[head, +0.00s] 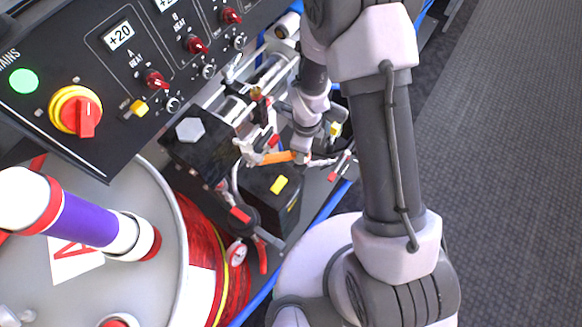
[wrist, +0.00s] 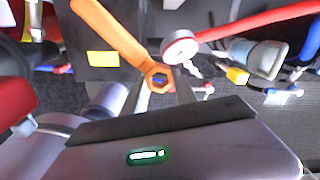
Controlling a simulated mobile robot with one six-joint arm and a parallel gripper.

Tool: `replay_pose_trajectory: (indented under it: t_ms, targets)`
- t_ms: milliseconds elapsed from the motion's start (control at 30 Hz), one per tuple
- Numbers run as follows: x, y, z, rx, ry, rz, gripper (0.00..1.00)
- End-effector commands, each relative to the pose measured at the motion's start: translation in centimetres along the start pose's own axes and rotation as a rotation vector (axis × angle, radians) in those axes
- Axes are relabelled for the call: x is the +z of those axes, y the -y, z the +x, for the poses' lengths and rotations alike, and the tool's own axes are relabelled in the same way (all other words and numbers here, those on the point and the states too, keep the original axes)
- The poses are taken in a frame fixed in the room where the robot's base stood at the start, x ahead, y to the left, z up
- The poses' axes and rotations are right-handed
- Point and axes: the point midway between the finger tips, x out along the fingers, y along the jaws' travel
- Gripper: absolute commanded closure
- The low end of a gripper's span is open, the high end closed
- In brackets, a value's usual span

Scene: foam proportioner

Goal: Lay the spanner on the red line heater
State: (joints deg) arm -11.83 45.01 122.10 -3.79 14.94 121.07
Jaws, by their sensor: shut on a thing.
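The orange spanner (wrist: 118,38) runs from the upper left of the wrist view down to its ring end, which sits between the two fingers of my gripper (wrist: 160,82). My gripper is shut on that end. In the head view the spanner (head: 274,157) shows as a short orange bar beside my gripper (head: 302,157), over or near a black box with a yellow label (head: 279,184). The same black box (wrist: 103,35) lies behind the spanner in the wrist view. I cannot tell whether the spanner touches it, nor which part is the red line heater.
A control panel (head: 120,75) with knobs stands at the upper left, above a drum (head: 110,190). Grey floor (head: 500,180) is clear at the right.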

Motion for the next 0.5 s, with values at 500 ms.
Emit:
replay_pose_trajectory:
  t_ms: [500]
  targets:
    - [1.7,-3.7,4.2,0.0,0.0,0.001,1.0]
